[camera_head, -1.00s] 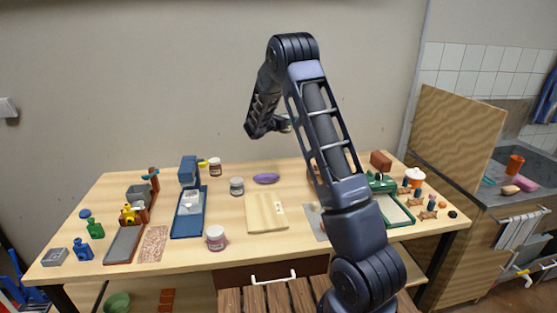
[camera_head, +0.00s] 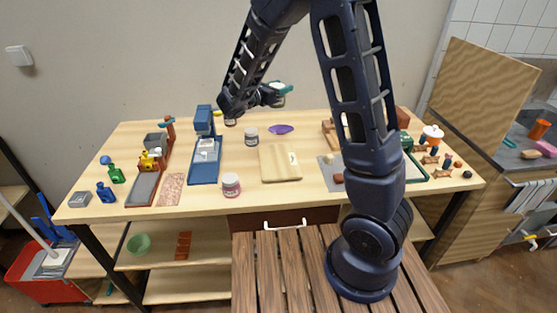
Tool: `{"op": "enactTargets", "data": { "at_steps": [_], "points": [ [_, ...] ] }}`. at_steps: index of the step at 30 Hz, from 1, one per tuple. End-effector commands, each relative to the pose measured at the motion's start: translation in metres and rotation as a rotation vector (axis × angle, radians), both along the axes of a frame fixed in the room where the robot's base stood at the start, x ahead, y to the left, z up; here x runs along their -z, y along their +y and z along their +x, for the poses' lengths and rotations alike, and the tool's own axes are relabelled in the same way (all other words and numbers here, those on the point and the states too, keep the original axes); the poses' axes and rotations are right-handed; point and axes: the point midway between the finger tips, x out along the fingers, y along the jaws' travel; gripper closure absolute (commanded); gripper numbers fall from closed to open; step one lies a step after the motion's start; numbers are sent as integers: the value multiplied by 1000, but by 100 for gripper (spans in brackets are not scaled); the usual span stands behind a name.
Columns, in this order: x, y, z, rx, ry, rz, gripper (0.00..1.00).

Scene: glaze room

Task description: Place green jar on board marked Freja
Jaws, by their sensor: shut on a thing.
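My gripper (camera_head: 272,94) is raised above the back part of the table, against the wall. It is shut on a small green and pale thing (camera_head: 284,88), which looks like the green jar; the dark fingers hide part of it. A pale wooden board (camera_head: 279,166) lies flat at the middle of the table, with a small pale label at its right side. The label is too small to read, so I cannot tell whether it says Freja. Nothing stands on this board. The gripper and held thing appear above and behind it in the picture, apart from it.
A pink-labelled jar (camera_head: 231,186) stands left of the board's front. A grey-lidded jar (camera_head: 251,137) and a purple dish (camera_head: 281,129) are behind it. A blue tool (camera_head: 205,165) is at left, a grey mat (camera_head: 328,170) at right. My arm hides part of the table's right side.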

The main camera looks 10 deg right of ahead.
Motion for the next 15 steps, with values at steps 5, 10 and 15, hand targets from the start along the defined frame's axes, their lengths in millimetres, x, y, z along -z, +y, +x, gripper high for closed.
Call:
{"op": "enactTargets", "data": {
  "at_steps": [5,10,15],
  "points": [
    [15,1,-7,-1,3,-5,80],
    [48,1,-6,-1,4,-5,80],
    [80,1,-6,0,4,-5,80]
  ]
}}
